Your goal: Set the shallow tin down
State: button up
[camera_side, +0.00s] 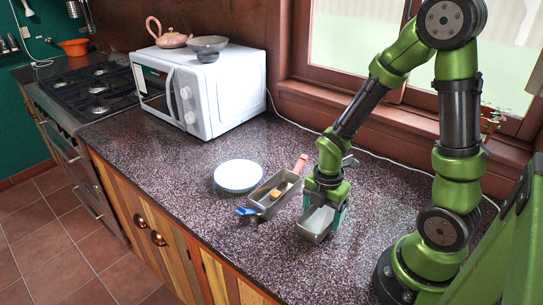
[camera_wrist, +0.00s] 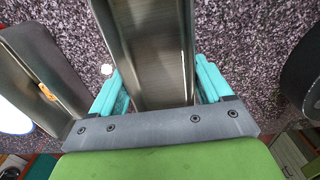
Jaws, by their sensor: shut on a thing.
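The shallow tin (camera_side: 314,225) is a grey metal loaf-shaped tin, at the counter below my gripper (camera_side: 324,192) in the side view. In the wrist view the tin (camera_wrist: 150,50) lies between the two teal fingers of my gripper (camera_wrist: 157,88), which are shut on it. The tin looks level and very close to the counter; I cannot tell whether it touches. Part of it is hidden by my gripper in the side view.
Another metal tin (camera_side: 266,206) stands just left, holding a yellowish piece, with blue and red-orange things at its ends. A white plate (camera_side: 238,175) lies further left. A white microwave (camera_side: 199,89) stands behind. Speckled counter (camera_side: 205,215) is bare near the front edge.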

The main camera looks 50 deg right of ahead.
jog(key=shift+f, duration=0.15)
jog(key=o, duration=1)
notch_tip(320, 180, up, 12)
notch_tip(320, 180, up, 5)
jog(key=m+t, duration=0.3)
jog(key=m, duration=0.6)
send_over(321, 220)
jog(key=a, duration=0.3)
jog(key=a+r+m+t, duration=0.1)
jog(key=r+m, duration=0.1)
jog(key=m, duration=0.2)
jog(key=s+a+r+m+t+y, duration=0.1)
jog(key=r+m, duration=0.1)
jog(key=m, duration=0.2)
jog(key=a+r+m+t+y, duration=0.1)
jog(key=r+m+t, duration=0.1)
jog(key=m, duration=0.3)
jog(key=shift+s+a+r, duration=0.25)
jog(key=shift+s+a, duration=0.05)
